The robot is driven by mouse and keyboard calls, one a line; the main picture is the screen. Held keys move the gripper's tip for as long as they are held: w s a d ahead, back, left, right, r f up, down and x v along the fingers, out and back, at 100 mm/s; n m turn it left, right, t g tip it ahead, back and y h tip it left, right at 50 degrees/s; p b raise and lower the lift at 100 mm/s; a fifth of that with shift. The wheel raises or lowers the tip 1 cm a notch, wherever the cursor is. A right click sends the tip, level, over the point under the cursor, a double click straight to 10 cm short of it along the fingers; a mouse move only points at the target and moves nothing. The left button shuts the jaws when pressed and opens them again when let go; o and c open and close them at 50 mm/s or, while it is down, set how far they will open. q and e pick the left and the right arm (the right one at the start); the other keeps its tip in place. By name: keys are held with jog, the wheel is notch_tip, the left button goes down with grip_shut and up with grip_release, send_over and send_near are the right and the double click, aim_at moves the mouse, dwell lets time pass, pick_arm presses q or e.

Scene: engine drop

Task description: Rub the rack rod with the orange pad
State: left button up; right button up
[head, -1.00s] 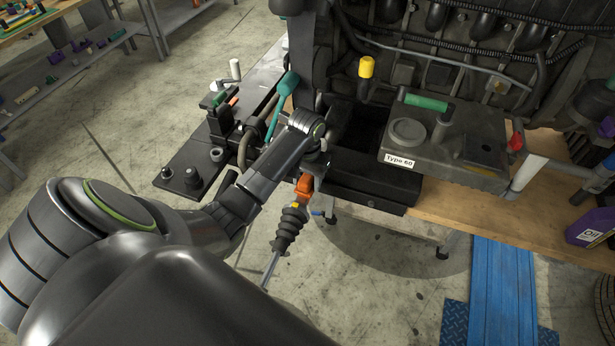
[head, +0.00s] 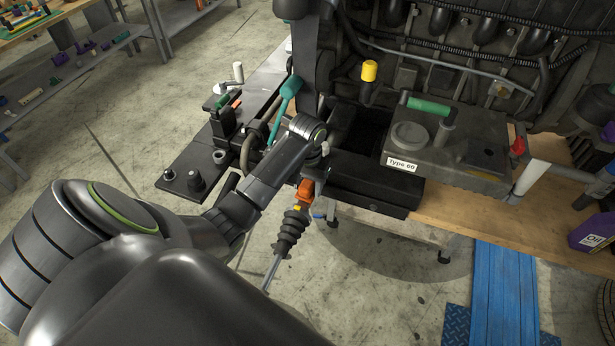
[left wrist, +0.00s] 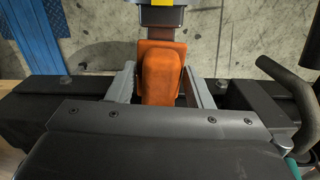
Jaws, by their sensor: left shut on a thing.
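The orange pad (head: 305,190) shows below my left wrist in the head view. In the left wrist view the orange pad (left wrist: 160,75) sits between the two grey fingers of my left gripper (left wrist: 160,90), which is shut on it. The silver rack rod (head: 271,268) with its black ribbed boot (head: 292,230) slants down and left just below the pad in the head view. I cannot tell whether the pad touches the rod. My right gripper is out of view.
The engine (head: 480,60) stands behind, over a wooden bench (head: 470,220). A grey box marked Type 60 (head: 450,150) is right of my wrist. A dark plate with fittings (head: 185,165) and a teal-handled tool (head: 289,88) are left. Blue planks (head: 503,290) lie at lower right.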

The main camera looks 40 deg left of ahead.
pick_arm(q)
jog(key=shift+f, duration=0.1)
jog(key=shift+w+a, duration=0.2)
jog(key=shift+w, duration=0.65)
